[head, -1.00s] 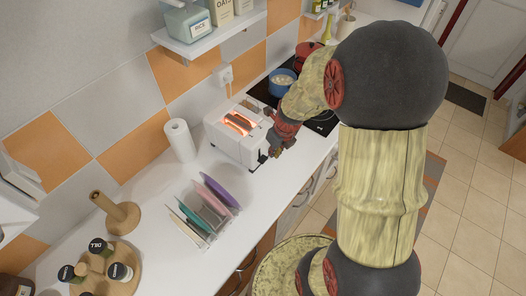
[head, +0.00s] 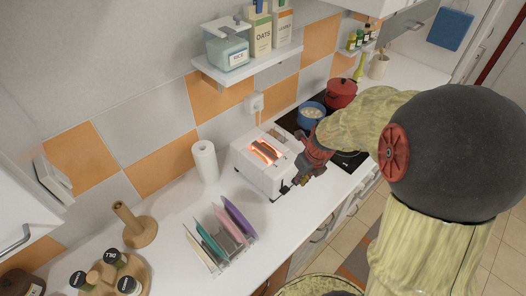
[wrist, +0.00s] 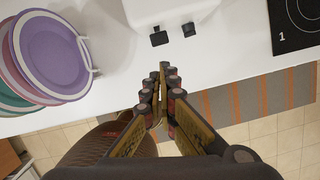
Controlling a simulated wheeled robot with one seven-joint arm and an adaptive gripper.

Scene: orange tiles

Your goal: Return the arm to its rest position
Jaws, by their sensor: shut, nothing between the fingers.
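My arm reaches in from the right side of the head view. My gripper (head: 299,181) is beside the front right of the white toaster, close to it. In the wrist view my gripper (wrist: 163,68) is shut and empty, its fingertips together over the counter's front edge. The toaster (head: 259,178) has glowing orange slots with something in them. Its lower part shows at the top of the wrist view (wrist: 170,12), with a dark lever and knob just beyond my fingertips; I see a gap between them.
A rack of coloured plates (head: 240,218) stands left of the toaster. A paper towel roll (head: 205,162) is behind it. A blue pot (head: 311,114) and a red pot (head: 341,94) sit on the dark cooktop (wrist: 296,22). A striped mat (wrist: 250,100) lies on the floor before the counter.

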